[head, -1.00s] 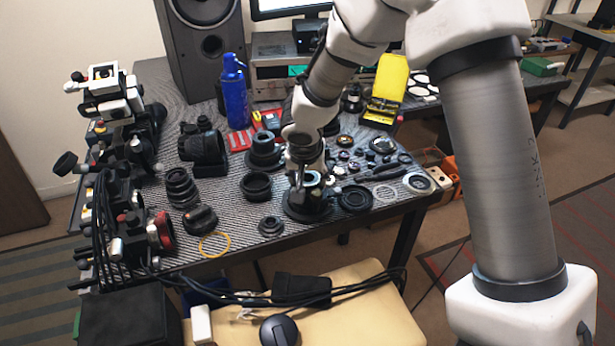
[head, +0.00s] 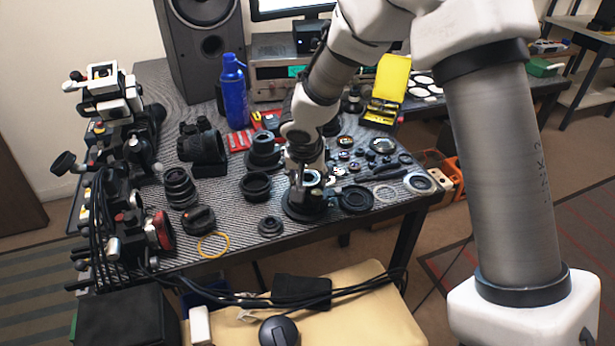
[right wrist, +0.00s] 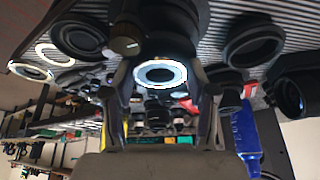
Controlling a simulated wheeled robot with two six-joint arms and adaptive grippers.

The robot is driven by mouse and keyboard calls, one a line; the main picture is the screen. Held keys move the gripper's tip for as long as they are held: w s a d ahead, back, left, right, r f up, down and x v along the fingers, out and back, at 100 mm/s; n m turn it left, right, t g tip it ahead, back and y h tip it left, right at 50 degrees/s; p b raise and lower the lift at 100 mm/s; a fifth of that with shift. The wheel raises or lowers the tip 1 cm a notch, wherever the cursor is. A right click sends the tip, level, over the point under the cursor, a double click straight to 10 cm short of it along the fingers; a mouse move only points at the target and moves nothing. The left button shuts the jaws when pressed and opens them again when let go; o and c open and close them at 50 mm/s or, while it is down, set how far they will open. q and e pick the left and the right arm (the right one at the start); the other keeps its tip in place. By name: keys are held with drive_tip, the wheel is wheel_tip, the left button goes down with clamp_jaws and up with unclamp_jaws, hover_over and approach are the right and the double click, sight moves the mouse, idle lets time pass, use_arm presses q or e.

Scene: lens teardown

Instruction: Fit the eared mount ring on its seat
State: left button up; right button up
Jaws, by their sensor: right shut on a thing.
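The mount ring (right wrist: 160,74) is a bright silver ring between my right fingertips in the right wrist view. My right gripper (right wrist: 162,85) is shut on it. In the head view the right gripper (head: 308,180) points down over a black round stand (head: 303,208) near the table's front. The ring is directly at the stand's dark upper body (right wrist: 170,30); I cannot tell whether it touches the seat or sits level. The ears are too small to make out, and the seat is mostly hidden. My left gripper is not in view.
Black lens parts crowd the table: a ring (head: 256,185) left of the stand, a wide ring (head: 356,199) to its right, and a small disc (head: 270,226) in front. A blue bottle (head: 235,92) and a yellow box (head: 388,85) stand behind. Little free room surrounds the stand.

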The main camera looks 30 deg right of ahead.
idle(0.4)
drive_tip(key=shift+b, duration=0.35)
idle(0.4)
drive_tip(key=shift+f+b, duration=0.15)
drive_tip(key=shift+b, duration=0.3)
drive_tip(key=shift+b, duration=0.3)
idle(0.6)
drive_tip(key=o, duration=1.3)
drive_tip(key=shift+c, duration=0.2)
